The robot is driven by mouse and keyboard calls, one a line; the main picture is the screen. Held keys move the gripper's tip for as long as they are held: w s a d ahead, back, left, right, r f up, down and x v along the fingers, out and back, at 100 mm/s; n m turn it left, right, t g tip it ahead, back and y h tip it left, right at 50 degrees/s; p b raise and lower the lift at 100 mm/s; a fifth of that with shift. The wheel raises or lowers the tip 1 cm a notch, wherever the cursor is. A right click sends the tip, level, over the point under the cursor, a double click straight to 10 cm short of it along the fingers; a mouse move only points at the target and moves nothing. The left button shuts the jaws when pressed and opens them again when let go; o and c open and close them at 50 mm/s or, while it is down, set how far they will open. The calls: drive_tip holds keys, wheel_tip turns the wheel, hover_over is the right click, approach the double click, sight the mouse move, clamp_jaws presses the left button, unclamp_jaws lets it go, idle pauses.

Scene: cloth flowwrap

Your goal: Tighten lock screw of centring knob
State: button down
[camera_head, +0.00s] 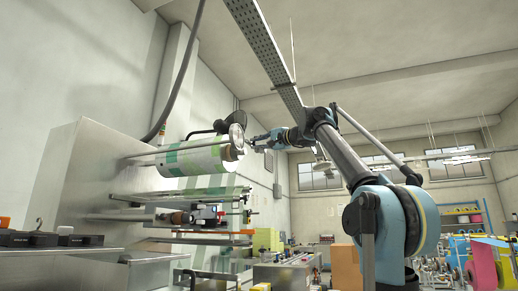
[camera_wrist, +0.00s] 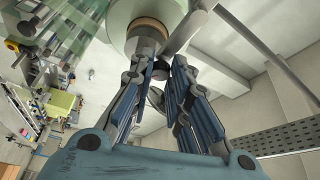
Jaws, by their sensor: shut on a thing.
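The centring knob (camera_head: 237,139) is a grey disc on the right end of the film roll's shaft in the head view. My gripper (camera_head: 249,143) is right beside that disc and comes in from the right. In the wrist view my gripper (camera_wrist: 165,62) has its two blue-padded fingers close together at the shaft end. They are shut on a small dark part, the lock screw (camera_wrist: 161,73), which is mostly hidden between the fingertips. The film roll (camera_head: 190,158), white with green bands, hangs on the shaft; its brown core shows in the wrist view (camera_wrist: 148,24).
The grey machine housing (camera_head: 85,185) stands at the left, with rollers and a film web (camera_head: 205,192) below the roll. A dark hose (camera_head: 180,80) runs up to the ceiling. A perforated cable tray (camera_head: 262,45) hangs overhead. The air right of the roll holds my arm.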

drive_tip(key=m, duration=0.2)
drive_tip(key=m+g+h, duration=0.1)
drive_tip(key=m, duration=0.1)
drive_tip(key=shift+w+r+m+h, duration=0.1)
drive_tip(key=shift+r+m+h, duration=0.05)
drive_tip(key=shift+m+h, duration=0.15)
idle(0.5)
drive_tip(key=c, duration=1.5)
unclamp_jaws()
drive_tip(key=shift+w+d, duration=0.1)
drive_tip(key=shift+v, duration=5.95)
